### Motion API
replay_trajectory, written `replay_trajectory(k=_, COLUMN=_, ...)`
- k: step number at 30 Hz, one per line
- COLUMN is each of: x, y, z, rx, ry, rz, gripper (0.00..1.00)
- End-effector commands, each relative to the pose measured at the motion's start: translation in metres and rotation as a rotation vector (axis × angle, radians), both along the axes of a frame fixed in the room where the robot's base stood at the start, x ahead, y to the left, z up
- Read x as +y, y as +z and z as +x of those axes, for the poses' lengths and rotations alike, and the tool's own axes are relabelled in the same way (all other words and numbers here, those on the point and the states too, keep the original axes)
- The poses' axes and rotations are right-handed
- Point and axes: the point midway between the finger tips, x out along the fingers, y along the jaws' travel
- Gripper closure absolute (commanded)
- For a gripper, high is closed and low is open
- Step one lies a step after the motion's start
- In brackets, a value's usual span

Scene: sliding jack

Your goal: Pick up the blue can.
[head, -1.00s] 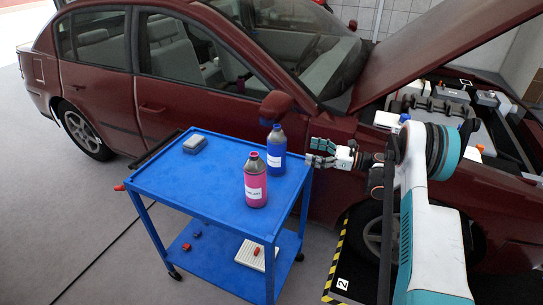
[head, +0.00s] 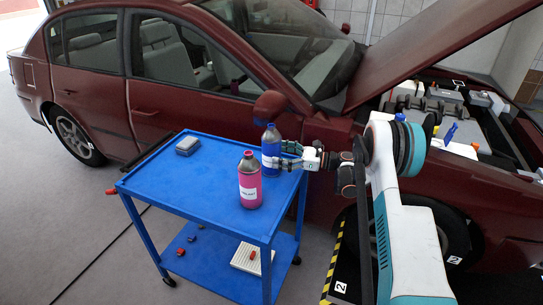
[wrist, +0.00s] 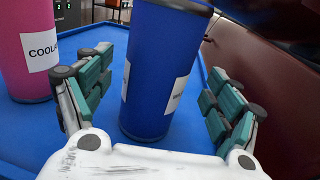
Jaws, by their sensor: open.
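The blue can (head: 270,144) stands upright near the right edge of the blue cart's top. It has a white label and fills the middle of the wrist view (wrist: 163,70). My gripper (head: 287,155) is at the cart's right side, level with the can's lower half. In the wrist view my gripper (wrist: 150,105) is open, with one finger on each side of the can. In the head view the fingers hide part of the can.
A pink coolant bottle (head: 250,183) stands just left of the can and also shows in the wrist view (wrist: 27,50). A grey box (head: 187,146) lies at the cart's (head: 165,180) far left. The red car (head: 160,105) stands close behind, hood raised.

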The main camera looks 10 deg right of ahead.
Motion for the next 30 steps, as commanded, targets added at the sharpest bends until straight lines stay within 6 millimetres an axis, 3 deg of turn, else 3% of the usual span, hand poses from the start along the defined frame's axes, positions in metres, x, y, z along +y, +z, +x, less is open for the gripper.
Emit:
replay_trajectory(k=6, x=0.029, y=-0.003, z=0.011, rx=0.001, ry=0.001, rz=0.0, gripper=0.16)
replay_trajectory(k=14, x=0.032, y=-0.001, z=0.013, rx=0.001, ry=-0.001, rz=0.0, gripper=0.18)
replay_trajectory(k=23, x=0.031, y=-0.001, z=0.013, rx=0.001, ry=0.0, rz=0.0, gripper=0.86)
replay_trajectory(k=30, x=0.031, y=0.0, z=0.013, rx=0.0, ry=0.0, rz=0.001, gripper=0.87)
